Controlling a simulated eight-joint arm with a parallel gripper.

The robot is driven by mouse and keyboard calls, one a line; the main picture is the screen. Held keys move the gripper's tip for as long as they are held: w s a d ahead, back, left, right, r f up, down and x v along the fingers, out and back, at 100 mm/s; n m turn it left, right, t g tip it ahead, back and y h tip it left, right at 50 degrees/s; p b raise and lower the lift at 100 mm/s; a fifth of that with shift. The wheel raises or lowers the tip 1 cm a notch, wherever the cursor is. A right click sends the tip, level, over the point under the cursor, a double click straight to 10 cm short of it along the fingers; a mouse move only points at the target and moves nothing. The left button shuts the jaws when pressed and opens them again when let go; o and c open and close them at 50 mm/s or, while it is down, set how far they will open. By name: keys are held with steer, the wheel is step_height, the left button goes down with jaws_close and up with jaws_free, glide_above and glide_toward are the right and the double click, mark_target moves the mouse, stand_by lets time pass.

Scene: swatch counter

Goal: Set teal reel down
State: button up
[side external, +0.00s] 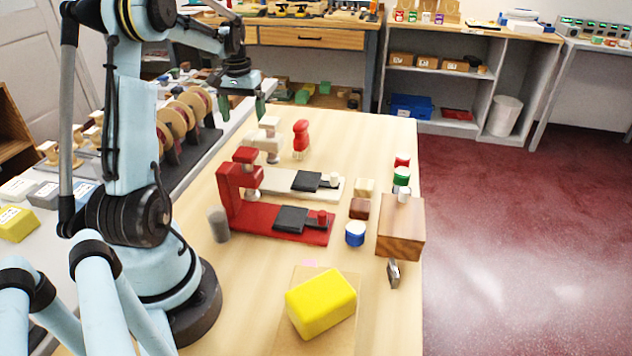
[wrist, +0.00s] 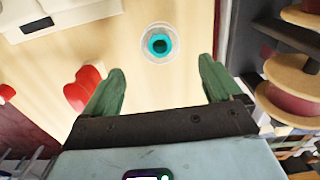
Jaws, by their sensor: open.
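The teal reel (wrist: 158,45) shows in the wrist view as a small teal disc with a dark centre and a pale, clear rim. It rests on the light wood counter (wrist: 145,95), ahead of my fingertips and roughly centred between them. My gripper (wrist: 162,68) is open, its two green fingers wide apart with nothing between them. In the side external view my gripper (side external: 243,106) hangs over the far left edge of the counter. I cannot make out the reel in that view.
A red-handled tool (side external: 301,138) stands near my gripper. Red (side external: 275,218) and cream (side external: 290,180) presses, small spools (side external: 401,178), a wooden block (side external: 401,225) and a yellow block (side external: 321,303) occupy the counter. A rack of large spools (side external: 186,112) lines the left.

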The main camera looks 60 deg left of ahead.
step_height(320, 180, up, 3)
steer(key=shift+r, duration=0.2)
